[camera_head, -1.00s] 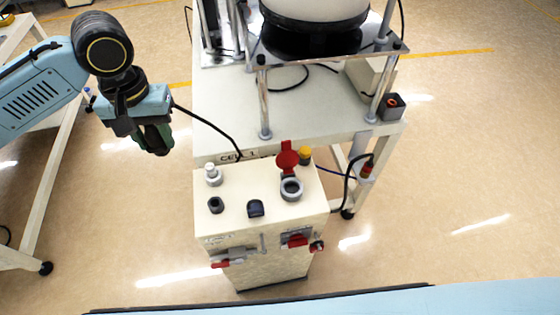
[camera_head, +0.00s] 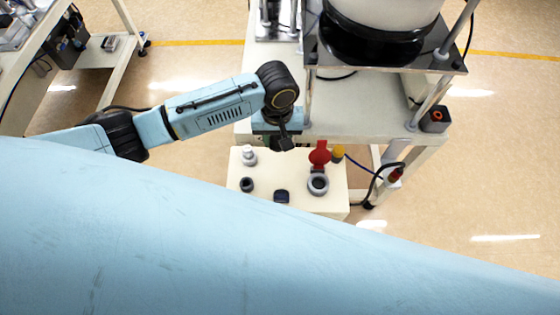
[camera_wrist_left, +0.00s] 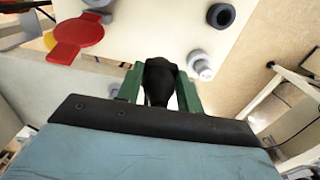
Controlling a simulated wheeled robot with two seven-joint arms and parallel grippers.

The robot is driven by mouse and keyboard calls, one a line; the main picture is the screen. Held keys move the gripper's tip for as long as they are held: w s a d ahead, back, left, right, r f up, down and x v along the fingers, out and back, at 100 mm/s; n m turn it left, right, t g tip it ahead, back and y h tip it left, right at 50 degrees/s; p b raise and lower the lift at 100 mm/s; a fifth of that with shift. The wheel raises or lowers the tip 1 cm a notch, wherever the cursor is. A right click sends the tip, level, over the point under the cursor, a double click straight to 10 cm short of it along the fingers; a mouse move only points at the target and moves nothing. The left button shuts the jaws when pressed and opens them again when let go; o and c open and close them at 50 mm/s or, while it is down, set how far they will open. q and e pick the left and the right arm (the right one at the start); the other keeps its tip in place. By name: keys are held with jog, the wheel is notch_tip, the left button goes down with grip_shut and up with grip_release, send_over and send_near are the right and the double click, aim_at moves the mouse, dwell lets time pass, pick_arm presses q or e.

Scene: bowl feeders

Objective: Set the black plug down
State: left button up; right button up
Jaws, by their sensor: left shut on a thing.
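The black plug (camera_wrist_left: 160,82) sits between the green fingers of my left gripper (camera_wrist_left: 161,92), which is shut on it. In the head view my left gripper (camera_head: 282,145) is above the far edge of the cream control box (camera_head: 263,174). There the plug is hard to tell apart from the dark gripper parts. In the left wrist view the plug is over or near the box's pale face; contact cannot be told. My right gripper is not in view.
Behind stands the bowl feeder (camera_head: 380,35) on a white table (camera_head: 365,117).

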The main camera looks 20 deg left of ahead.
pick_arm(q)
notch_tip(320, 180, down, 7)
jog(key=shift+f+b, duration=0.1)
jog(key=shift+b, duration=0.4)
jog(key=shift+f, duration=0.2)
jog(key=shift+f, duration=0.15)
jog(key=o, duration=1.1)
notch_tip(320, 180, up, 12)
jog(key=shift+r+p, duration=0.15)
jog(key=shift+p, duration=0.7)
